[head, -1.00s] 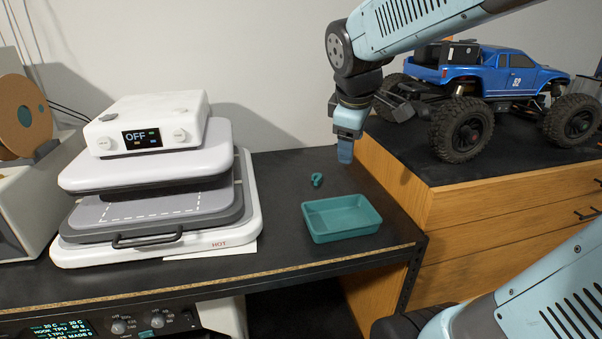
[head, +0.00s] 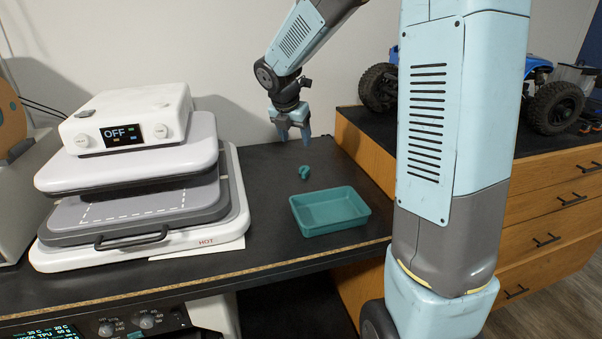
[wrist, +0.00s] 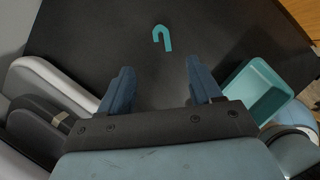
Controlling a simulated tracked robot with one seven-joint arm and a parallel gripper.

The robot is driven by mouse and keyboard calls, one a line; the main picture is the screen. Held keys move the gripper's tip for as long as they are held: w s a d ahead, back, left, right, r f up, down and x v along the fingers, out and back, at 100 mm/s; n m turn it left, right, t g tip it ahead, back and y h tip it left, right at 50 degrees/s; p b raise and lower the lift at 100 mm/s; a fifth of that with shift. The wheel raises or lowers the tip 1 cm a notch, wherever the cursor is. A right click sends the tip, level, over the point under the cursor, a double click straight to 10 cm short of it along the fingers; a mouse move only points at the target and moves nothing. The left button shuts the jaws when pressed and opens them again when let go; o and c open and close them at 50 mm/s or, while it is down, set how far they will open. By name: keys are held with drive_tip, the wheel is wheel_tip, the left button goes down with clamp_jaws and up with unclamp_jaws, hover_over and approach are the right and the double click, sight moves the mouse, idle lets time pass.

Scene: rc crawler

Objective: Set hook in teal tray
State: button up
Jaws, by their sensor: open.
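The small teal hook (head: 304,172) lies on the black bench top, just behind the teal tray. In the wrist view the hook (wrist: 162,38) shows its curved J shape, ahead of and between my fingers. The teal tray (head: 330,230) is a shallow rectangular tray and looks empty. Part of the tray (wrist: 262,92) also shows at the right of the wrist view. My gripper (head: 293,133) is open and empty, pointing down above the bench behind the hook. Its two blue fingers (wrist: 158,88) are spread apart in the wrist view.
A white heat press (head: 140,190) marked HOT, its display reading OFF, stands left of the tray. A wooden drawer cabinet (head: 545,200) with a blue toy truck (head: 538,68) stands to the right. Bare black bench (head: 265,185) lies between press and tray.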

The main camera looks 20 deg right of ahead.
drive_tip(key=x, duration=1.3)
drive_tip(key=shift+s+f, duration=0.1)
drive_tip(key=shift+f, duration=0.1)
drive_tip(key=shift+c, duration=0.4)
clamp_jaws()
